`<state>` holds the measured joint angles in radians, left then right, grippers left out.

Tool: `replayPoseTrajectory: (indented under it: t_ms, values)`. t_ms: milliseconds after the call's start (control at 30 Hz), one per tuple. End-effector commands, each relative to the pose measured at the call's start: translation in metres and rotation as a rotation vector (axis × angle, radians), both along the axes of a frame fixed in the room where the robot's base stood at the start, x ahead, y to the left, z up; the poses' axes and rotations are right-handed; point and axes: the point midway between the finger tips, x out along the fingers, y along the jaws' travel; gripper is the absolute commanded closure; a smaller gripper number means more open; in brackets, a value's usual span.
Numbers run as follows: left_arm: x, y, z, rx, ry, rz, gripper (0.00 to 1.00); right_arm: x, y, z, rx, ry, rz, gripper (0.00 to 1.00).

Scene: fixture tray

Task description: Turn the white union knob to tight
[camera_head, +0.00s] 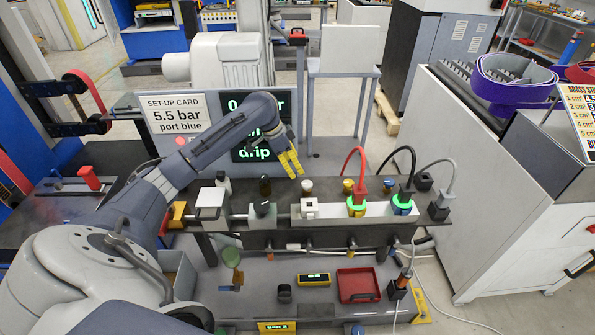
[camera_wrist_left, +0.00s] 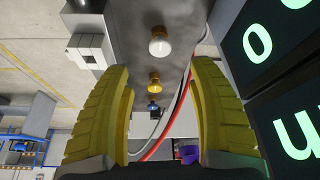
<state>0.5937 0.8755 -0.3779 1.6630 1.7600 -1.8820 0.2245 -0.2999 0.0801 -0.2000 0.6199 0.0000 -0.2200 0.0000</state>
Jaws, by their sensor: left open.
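The white union knob (camera_head: 307,186) is a small pale round knob on the dark bench top, left of a yellow knob (camera_head: 347,186). In the left wrist view the white knob (camera_wrist_left: 159,47) shows ahead, above a gold knob (camera_wrist_left: 154,80) and a blue one (camera_wrist_left: 152,106). My left gripper (camera_head: 290,163) has yellow fingers and hangs above and slightly left of the white knob, apart from it. Its fingers (camera_wrist_left: 161,78) are spread in the wrist view with nothing held between them. My right gripper does not show.
Red (camera_head: 354,155), black (camera_head: 400,155) and grey hoses rise right of the knobs, two at green-lit fittings. A dark display (camera_head: 240,152) behind reads "drip". A set-up card (camera_head: 174,116) reads "5.5 bar port blue". A white block (camera_head: 309,207) stands just in front of the white knob.

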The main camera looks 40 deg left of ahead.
Motion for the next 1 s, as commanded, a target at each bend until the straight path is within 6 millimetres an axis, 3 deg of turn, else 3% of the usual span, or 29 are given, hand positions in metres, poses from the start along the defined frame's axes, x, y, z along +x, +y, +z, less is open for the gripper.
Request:
replayPoseTrajectory:
  t_ms: [633,767,1000]
  values:
    - [-0.001,0.003,0.016,0.000,-0.008,0.000,0.41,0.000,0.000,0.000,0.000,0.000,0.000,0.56]
    - [0.015,0.001,0.045,0.001,-0.056,-0.004,0.41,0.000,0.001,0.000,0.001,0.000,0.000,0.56]
    - [0.050,-0.025,0.098,0.053,-0.108,-0.074,0.41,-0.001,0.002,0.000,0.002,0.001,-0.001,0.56]
